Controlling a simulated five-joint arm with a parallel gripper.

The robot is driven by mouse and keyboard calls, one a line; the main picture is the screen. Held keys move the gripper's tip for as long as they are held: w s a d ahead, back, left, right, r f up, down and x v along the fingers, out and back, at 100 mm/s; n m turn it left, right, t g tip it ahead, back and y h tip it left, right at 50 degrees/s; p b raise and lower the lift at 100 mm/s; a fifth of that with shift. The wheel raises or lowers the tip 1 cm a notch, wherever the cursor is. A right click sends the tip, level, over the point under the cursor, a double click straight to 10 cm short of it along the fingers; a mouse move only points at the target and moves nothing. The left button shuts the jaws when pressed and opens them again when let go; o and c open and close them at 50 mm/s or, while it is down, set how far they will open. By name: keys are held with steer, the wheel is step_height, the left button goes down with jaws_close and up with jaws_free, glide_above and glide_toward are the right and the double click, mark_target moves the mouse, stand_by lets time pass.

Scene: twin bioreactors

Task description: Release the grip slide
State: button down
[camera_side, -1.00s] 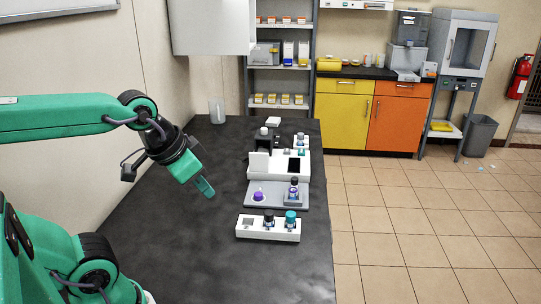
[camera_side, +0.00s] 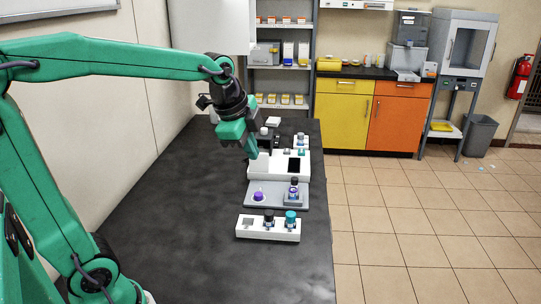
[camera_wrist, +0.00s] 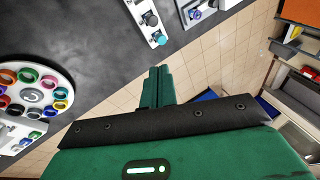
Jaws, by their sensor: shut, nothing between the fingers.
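My gripper (camera_side: 252,154) is green with a dark wrist and hangs over the bench, in front of part of the white device (camera_side: 265,170) in the side view. I cannot tell whether it touches the device. In the wrist view the two green fingers of my gripper (camera_wrist: 158,86) lie together with nothing between them. I cannot make out a part that is clearly the grip slide. The white device has a dark panel (camera_side: 294,165). In front of it a grey tray (camera_side: 274,201) carries a purple-topped item (camera_side: 258,197) and a small bottle (camera_side: 294,188) in a holder.
A white rack (camera_side: 256,235) near the front holds a dark-capped vial (camera_side: 269,217) and a teal-capped vial (camera_side: 290,217). The wrist view shows a round white carousel (camera_wrist: 38,72) with coloured rings at left. The dark bench (camera_side: 180,220) is clear left of the rack.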

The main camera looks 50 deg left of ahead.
steer(key=w+a+f+m, duration=0.2)
steer(key=w+m, duration=0.2)
steer(key=w, duration=0.2)
steer(key=w+a+f+m, duration=0.2)
steer(key=w+m, duration=0.3)
steer(key=w, duration=0.1)
steer(key=m+g, duration=0.2)
steer(key=m, duration=0.7)
glide_toward(292, 180)
steer(key=shift+s+d+r, duration=0.35)
steer(key=shift+s+d, duration=0.05)
steer(key=shift+d, duration=0.25)
steer(key=shift+s+d+r, duration=0.35)
steer(key=shift+d, duration=0.35)
steer(key=shift+a+x, duration=0.15)
steer(key=shift+x, duration=1.5)
steer(key=shift+a+x, duration=0.15)
steer(key=shift+x, duration=1.5)
steer(key=shift+a+x, duration=0.15)
steer(key=shift+x, duration=1.5)
steer(key=shift+a, duration=0.1)
